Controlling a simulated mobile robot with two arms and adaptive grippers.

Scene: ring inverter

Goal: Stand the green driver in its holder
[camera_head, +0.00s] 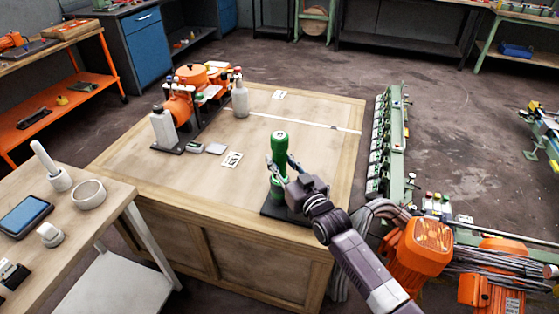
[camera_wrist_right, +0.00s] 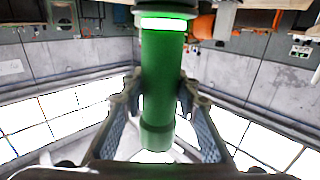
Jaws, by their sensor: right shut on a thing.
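The green driver (camera_head: 279,146) is upright near the front right corner of the wooden table. My right gripper (camera_head: 280,172) is shut around its body, with one finger on each side. In the right wrist view the green driver (camera_wrist_right: 160,75) runs between the two fingers (camera_wrist_right: 160,92), with a pale ring near the top edge of the picture. A dark flat base (camera_head: 269,209), apparently the holder's, lies on the table below the driver. The gripper hides part of it, and I cannot tell whether the driver's lower end is seated. My left gripper is not in view.
The wooden table (camera_head: 205,175) is mostly clear in the middle. An orange machine (camera_head: 180,103) with grey bottles stands at its back left. A green rail (camera_head: 394,150) runs along its right side. A side bench (camera_head: 105,195) at left carries a bowl and a tablet.

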